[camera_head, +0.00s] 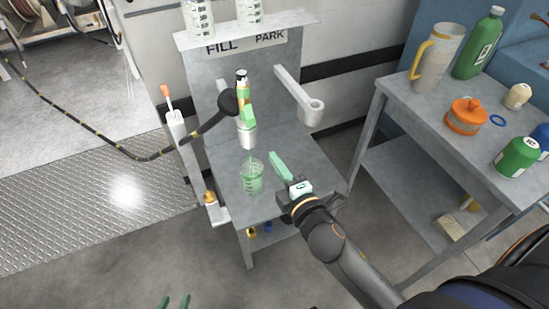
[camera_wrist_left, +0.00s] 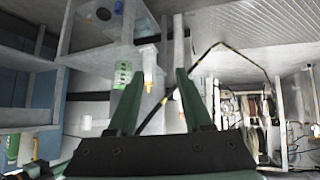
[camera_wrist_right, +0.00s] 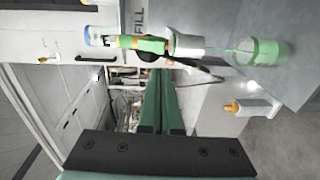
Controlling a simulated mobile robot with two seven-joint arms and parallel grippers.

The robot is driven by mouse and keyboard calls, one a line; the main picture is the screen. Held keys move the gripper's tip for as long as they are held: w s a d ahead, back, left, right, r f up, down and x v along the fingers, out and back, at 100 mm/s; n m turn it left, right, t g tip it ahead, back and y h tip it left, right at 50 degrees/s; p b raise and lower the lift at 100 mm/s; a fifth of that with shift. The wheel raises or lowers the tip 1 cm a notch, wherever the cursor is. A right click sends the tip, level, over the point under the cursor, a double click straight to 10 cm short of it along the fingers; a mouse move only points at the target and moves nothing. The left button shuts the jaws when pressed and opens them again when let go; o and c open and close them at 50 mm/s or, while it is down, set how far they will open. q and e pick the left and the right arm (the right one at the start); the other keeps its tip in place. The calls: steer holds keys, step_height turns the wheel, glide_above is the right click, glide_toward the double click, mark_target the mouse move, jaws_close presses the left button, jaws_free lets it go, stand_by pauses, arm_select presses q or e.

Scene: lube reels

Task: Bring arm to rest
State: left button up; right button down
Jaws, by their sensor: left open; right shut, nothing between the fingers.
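My right gripper (camera_head: 275,158) is shut and empty, beside the measuring beaker (camera_head: 253,180), which holds green liquid on the grey stand. Its closed fingers also show in the right wrist view (camera_wrist_right: 160,85). The green-and-yellow nozzle (camera_head: 244,102) sits upright at the FILL side, above a metal cup (camera_head: 247,135). A thin green stream (camera_wrist_right: 232,50) shows between the cup and the beaker in the right wrist view. My left gripper (camera_head: 173,302) is open; only its fingertips show at the bottom edge of the head view. The left wrist view shows them apart and empty (camera_wrist_left: 160,75).
The empty PARK holder (camera_head: 312,108) projects at the stand's right. A black hose (camera_head: 120,150) loops left over open floor. Jugs stand on the top shelf.

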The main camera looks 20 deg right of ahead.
arm_select(q)
steer(key=shift+s, duration=0.15)
steer(key=s+a+r+p, duration=0.1)
steer(key=a+r+p, duration=0.2)
steer(key=r+p, duration=0.5)
steer(key=p, duration=0.3)
steer(key=shift+s+a+r+n+y, duration=0.2)
steer(key=shift+s+r+n+y, duration=0.1)
steer(key=shift+y, duration=0.1)
arm_select(e)
steer(key=s+f+m+g+y, duration=0.1)
steer(key=s+f+m+g, duration=0.3)
steer(key=s+m, duration=0.4)
steer(key=s+f+m+g, duration=0.4)
steer(key=s+f+m, duration=0.2)
steer(key=s+m, duration=0.2)
steer(key=shift+s+a+f+y, duration=0.15)
steer(key=shift+s+a+y, duration=0.25)
steer(key=shift+s, duration=0.05)
arm_select(q)
steer(key=shift+w+d+r+p, duration=0.1)
steer(key=shift+p, duration=0.2)
